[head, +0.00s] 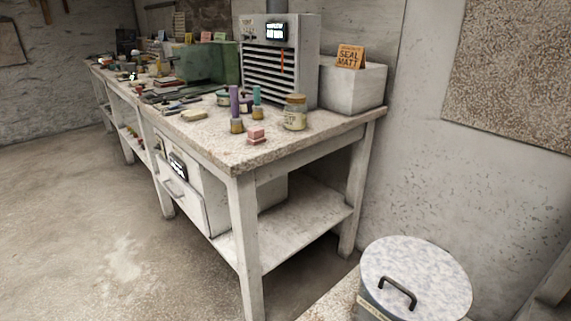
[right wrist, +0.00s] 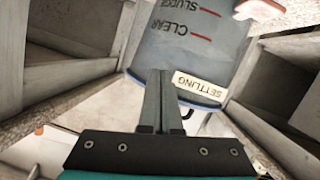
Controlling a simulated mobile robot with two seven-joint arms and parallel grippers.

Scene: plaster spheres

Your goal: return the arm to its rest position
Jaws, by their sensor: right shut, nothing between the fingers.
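My right gripper (right wrist: 160,76) shows in the right wrist view with its two dark fingers together and nothing between them. Its fingertips point toward a grey-blue container (right wrist: 190,42) marked CLEAR and SLUDGE, with a SETTLING label (right wrist: 200,84). The gap between fingertips and container cannot be judged. Neither arm nor gripper shows in the head view. My left gripper is not in view.
In the head view, a worn workbench (head: 290,148) carries jars, tools, a louvred grey unit (head: 279,62) and a pale box (head: 352,84). A bin with a speckled lid (head: 420,266) stands at lower right. Open floor (head: 80,230) lies at left.

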